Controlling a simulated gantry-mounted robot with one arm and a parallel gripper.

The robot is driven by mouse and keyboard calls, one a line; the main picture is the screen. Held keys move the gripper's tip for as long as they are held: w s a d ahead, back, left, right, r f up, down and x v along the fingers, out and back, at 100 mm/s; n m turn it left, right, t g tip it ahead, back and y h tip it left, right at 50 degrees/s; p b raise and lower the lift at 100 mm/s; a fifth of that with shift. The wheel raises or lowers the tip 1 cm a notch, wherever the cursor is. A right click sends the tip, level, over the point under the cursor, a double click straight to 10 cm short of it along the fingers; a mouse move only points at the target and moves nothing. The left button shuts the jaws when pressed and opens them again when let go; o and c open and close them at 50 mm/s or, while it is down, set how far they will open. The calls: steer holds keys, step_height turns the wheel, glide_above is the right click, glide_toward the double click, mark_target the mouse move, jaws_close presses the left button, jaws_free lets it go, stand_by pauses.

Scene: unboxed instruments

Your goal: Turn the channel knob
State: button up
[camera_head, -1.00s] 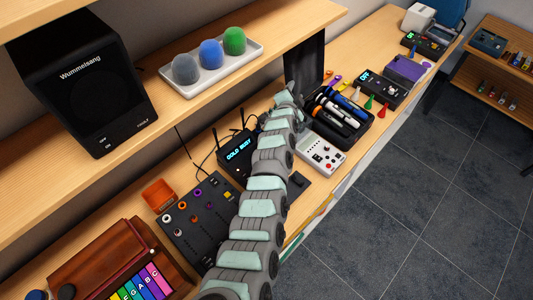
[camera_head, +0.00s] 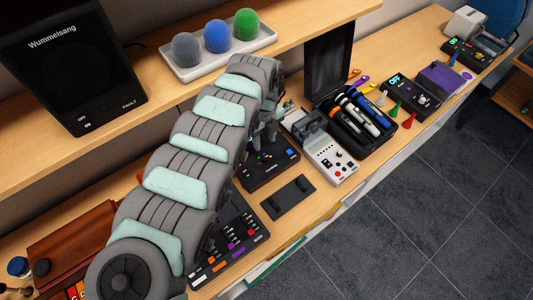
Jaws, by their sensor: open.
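My gripper (camera_head: 264,138) is at the end of my arm, low over the small black device (camera_head: 268,173) in the middle of the bench. Its fingers are small and partly hidden, and they look open with nothing held. The device shows small coloured buttons on its front. Its display and most of its top are hidden by my arm and gripper. I cannot make out a channel knob, nor tell whether the fingers touch one. A black mixer-like panel (camera_head: 238,250) with coloured buttons lies nearer, its left part behind my arm.
A flat black piece (camera_head: 287,198) lies in front. A shelf (camera_head: 305,32) with coloured balls overhangs behind. Further right is another black device (camera_head: 409,97).

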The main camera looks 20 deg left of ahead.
mark_target(265, 157)
step_height(265, 157, down, 10)
steer(key=shift+d+r, duration=0.1)
steer(key=shift+c, duration=0.3)
steer(key=shift+r, duration=0.1)
jaws_close()
stand_by(0.3)
